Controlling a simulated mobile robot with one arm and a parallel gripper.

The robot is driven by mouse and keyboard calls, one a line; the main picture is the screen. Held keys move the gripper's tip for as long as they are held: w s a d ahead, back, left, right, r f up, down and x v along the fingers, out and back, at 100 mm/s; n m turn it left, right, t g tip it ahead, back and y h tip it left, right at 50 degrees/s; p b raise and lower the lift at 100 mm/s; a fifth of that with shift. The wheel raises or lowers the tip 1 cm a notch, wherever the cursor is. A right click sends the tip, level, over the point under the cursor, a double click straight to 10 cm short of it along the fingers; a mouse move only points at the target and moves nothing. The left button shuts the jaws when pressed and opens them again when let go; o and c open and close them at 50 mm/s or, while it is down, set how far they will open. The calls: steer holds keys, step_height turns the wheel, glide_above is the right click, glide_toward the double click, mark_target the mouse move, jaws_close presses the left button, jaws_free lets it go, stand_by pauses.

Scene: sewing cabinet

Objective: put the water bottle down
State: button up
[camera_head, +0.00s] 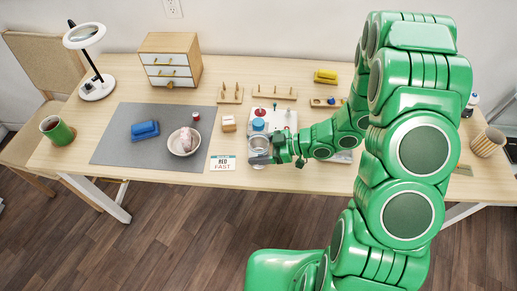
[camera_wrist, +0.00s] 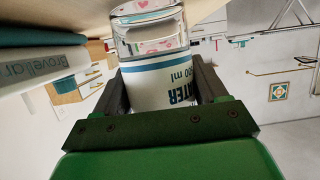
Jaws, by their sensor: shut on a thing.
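The water bottle (camera_head: 258,145) is clear, with a blue cap and a white label, near the front edge of the table (camera_head: 130,88). In the head view it looks upright. My gripper (camera_head: 260,160) is shut on it from the right. In the wrist view the bottle (camera_wrist: 158,82) sits between the two dark fingers of my gripper (camera_wrist: 160,92), with its printed label facing the camera. I cannot tell whether its base touches the tabletop.
A grey mat (camera_head: 110,120) left of the bottle carries a blue object (camera_head: 145,130) and a bowl (camera_head: 183,150). A small card (camera_head: 222,163) lies left of the bottle. Wooden spool racks (camera_head: 274,92) stand behind. Books (camera_wrist: 40,65) show beside my gripper in the wrist view.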

steer(key=shift+f, duration=0.15)
steer(key=o, duration=1.3)
steer(key=shift+d+r, duration=0.1)
steer(key=shift+r, duration=0.1)
steer(key=shift+v, duration=5.9)
